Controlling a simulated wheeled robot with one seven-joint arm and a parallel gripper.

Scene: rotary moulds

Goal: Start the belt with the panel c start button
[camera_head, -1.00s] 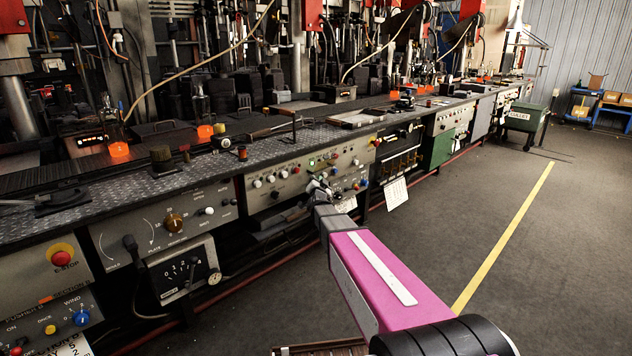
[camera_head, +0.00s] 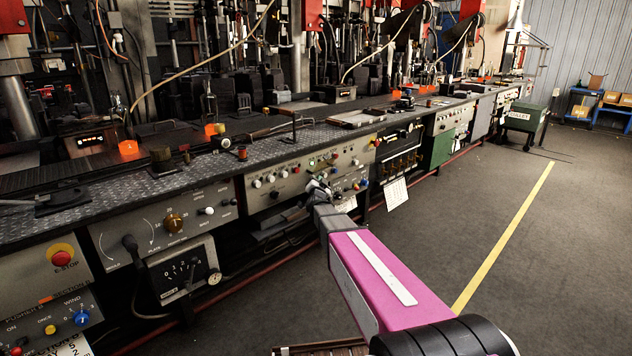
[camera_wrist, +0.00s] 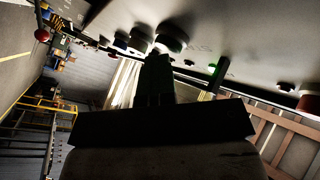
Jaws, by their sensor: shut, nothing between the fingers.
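The grey control panel (camera_head: 268,199) under the bench edge carries several coloured buttons and knobs; I cannot read which letter it bears. My gripper (camera_head: 318,186) is shut and empty, in front of this panel's right part. In the wrist view my gripper (camera_wrist: 156,58) points at a round pale-topped button (camera_wrist: 172,38) on the panel face. The fingertips are right at this button; I cannot tell whether they touch it. In the head view, my gripper hides part of the panel's lower controls.
Another panel with a dial (camera_head: 174,222) and one with a red E-stop (camera_head: 62,254) stand to the left. A hanging paper tag (camera_head: 396,194) is to the right. The floor (camera_head: 420,250) is clear, with a yellow line (camera_head: 500,245).

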